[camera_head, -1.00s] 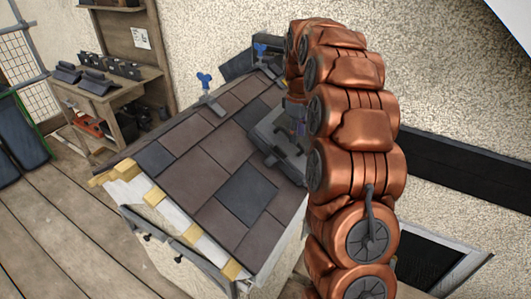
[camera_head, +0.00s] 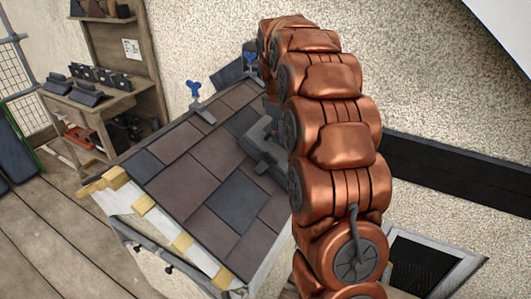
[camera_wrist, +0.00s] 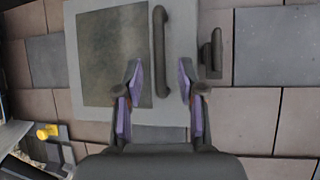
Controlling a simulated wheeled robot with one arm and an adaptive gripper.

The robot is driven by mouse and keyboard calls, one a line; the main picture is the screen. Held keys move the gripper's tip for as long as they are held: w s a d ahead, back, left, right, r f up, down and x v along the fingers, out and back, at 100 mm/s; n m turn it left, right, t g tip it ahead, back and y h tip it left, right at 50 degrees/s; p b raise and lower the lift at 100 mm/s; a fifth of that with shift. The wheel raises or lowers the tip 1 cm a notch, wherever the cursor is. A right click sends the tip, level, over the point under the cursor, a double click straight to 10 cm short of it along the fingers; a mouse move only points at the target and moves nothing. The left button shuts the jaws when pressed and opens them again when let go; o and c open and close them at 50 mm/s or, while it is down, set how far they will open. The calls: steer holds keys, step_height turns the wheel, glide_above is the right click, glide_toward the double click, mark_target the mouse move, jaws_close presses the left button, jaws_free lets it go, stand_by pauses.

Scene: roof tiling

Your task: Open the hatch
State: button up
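The hatch (camera_wrist: 115,55) is a grey frame with a dull, murky pane, set among the roof tiles. A dark bar handle (camera_wrist: 160,50) stands along its right side in the wrist view, and a small dark latch (camera_wrist: 212,52) sits to the right of it. My gripper (camera_wrist: 160,82) is open, its purple-padded fingers on either side of the handle's lower end in that view. I cannot tell how far it is above the handle. In the head view, the grey hatch frame (camera_head: 262,146) is partly hidden behind my copper arm, which also hides my gripper. The hatch looks closed.
Brown and slate tiles (camera_head: 200,160) cover the sloping roof around the hatch. A blue-topped clamp (camera_head: 196,95) stands at the upper edge; yellow blocks (camera_head: 117,178) line the lower-left edge. A wooden workbench (camera_head: 95,100) with dark parts stands left.

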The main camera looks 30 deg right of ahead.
steer(key=s+a+r+m, duration=0.1)
steer(key=s+a+r, duration=0.2)
steer(key=s+a, duration=0.7)
steer(key=shift+s+a+r+g+y+p, duration=0.15)
steer(key=shift+a+r+g+y+p, duration=0.2)
steer(key=shift+a, duration=0.3)
stand_by(0.6)
